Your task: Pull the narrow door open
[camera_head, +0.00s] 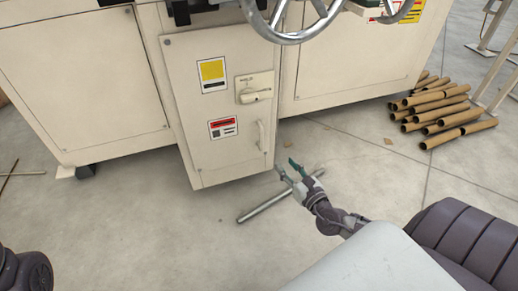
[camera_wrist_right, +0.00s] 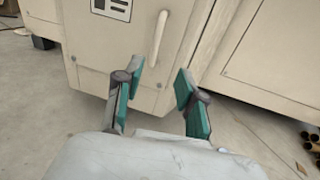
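The narrow door (camera_head: 206,130) is a cream panel at the front of the machine and looks closed. In the right wrist view the handle (camera_wrist_right: 159,36) stands beyond and above the gap between the open teal fingertips (camera_wrist_right: 158,88). My left gripper is not in view.
A metal bar (camera_head: 266,206) lies on the floor below the door. A handwheel (camera_head: 290,25) sits above the door. Cardboard tubes (camera_head: 440,108) are piled on the floor at the right. The concrete floor in front of the door is otherwise mostly clear.

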